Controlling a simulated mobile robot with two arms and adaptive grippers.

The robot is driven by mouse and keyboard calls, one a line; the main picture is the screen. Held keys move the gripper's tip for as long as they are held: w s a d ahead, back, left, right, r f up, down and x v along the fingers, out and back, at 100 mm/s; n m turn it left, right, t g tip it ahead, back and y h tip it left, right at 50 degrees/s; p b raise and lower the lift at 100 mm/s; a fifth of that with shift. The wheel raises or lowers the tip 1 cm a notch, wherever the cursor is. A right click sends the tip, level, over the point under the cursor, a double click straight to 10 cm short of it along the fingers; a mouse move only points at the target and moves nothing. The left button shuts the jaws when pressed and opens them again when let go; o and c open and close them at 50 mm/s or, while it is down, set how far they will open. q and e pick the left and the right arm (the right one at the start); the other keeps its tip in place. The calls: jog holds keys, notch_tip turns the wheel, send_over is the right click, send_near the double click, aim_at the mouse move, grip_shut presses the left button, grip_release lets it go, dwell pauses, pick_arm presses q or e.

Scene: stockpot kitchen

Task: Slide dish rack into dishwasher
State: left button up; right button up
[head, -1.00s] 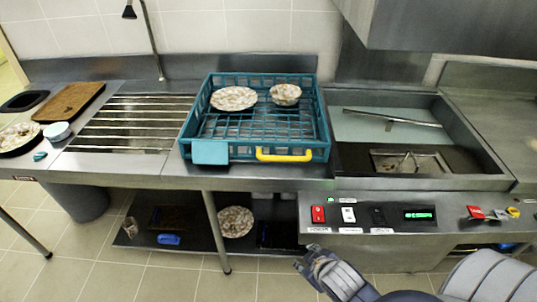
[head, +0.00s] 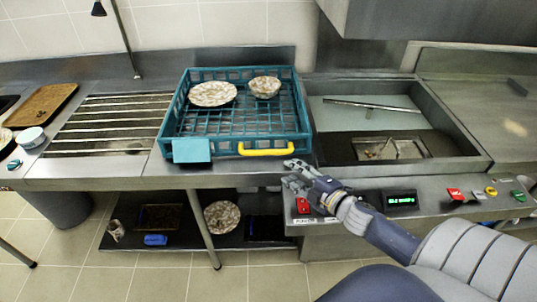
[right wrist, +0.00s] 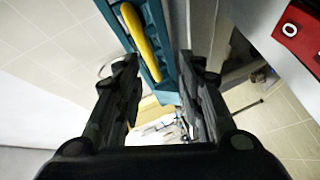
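The teal dish rack (head: 235,121) sits on the steel counter left of the machine bay, with a yellow handle (head: 267,149) on its front side. A speckled plate (head: 213,94) and a speckled bowl (head: 265,87) are in it. The dishwasher's open bay (head: 395,123) is right of the rack, under a raised metal hood (head: 420,20). My right gripper (head: 291,174) is open and empty, just below and right of the yellow handle. In the right wrist view, the handle (right wrist: 139,38) shows ahead of my spread fingers (right wrist: 160,66). My left gripper is out of view.
A control panel (head: 400,199) with a red switch (head: 303,206) lies close under my right arm. A ribbed drainboard (head: 110,124) is left of the rack. A lower shelf (head: 180,238) holds a plate (head: 222,217) and a blue item (head: 155,240).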

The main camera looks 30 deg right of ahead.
aim_at(268, 154)
jog(key=w+n+y, duration=0.1)
jog(key=w, duration=0.2)
jog(key=w+a+n+y+p, duration=0.1)
jog(key=w, duration=0.3)
jog(key=w+a+n, duration=0.1)
jog(key=w+n, duration=0.1)
jog(key=w, duration=0.2)
jog(key=shift+y+p, duration=0.35)
jog(key=shift+y, duration=0.05)
jog(key=shift+s, duration=0.1)
grip_shut()
